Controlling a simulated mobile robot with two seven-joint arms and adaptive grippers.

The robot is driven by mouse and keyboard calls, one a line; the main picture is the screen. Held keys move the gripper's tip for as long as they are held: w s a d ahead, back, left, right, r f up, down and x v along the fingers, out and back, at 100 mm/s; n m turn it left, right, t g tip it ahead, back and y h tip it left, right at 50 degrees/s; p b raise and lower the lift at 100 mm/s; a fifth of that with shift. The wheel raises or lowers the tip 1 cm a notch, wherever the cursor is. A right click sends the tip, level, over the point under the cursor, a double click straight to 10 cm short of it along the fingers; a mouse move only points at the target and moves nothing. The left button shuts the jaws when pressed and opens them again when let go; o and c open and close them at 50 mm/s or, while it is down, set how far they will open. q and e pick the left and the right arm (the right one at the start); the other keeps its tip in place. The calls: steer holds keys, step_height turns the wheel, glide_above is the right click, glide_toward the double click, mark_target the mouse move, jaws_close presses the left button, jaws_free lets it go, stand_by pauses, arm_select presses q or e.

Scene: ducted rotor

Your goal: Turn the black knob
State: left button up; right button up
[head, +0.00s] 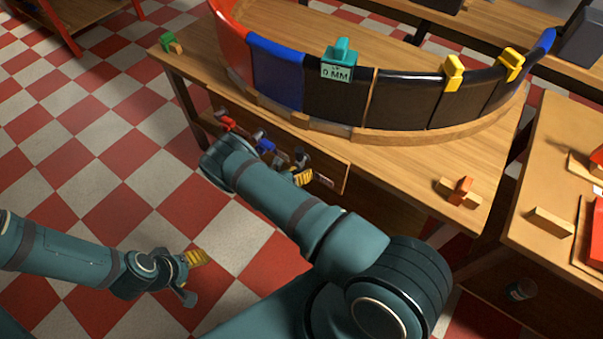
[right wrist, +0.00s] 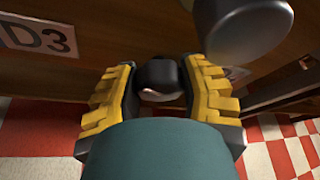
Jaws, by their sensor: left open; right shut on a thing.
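The black knob (right wrist: 160,75) sticks out of the brown wooden front panel in the right wrist view, between the two yellow-padded fingers of my right gripper (right wrist: 160,92). The right gripper is shut on it. In the head view my right gripper (head: 298,178) is at the table's front panel, and my arm partly hides that area. My left gripper (head: 190,273) is open and empty, low over the checkered floor at the left, apart from the table.
A red knob (head: 228,123) and a blue knob (head: 265,142) sit further left on the panel. A "D3" label (right wrist: 40,40) is beside the black knob. A dark rounded part (right wrist: 248,28) is close by at upper right. A curved duct wall (head: 335,97) stands on the table.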

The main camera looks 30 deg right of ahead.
steer(key=shift+n+g, duration=0.3)
steer(key=shift+n, duration=0.4)
steer(key=o, duration=1.2)
steer(key=v, duration=1.2)
steer(key=shift+f, duration=0.25)
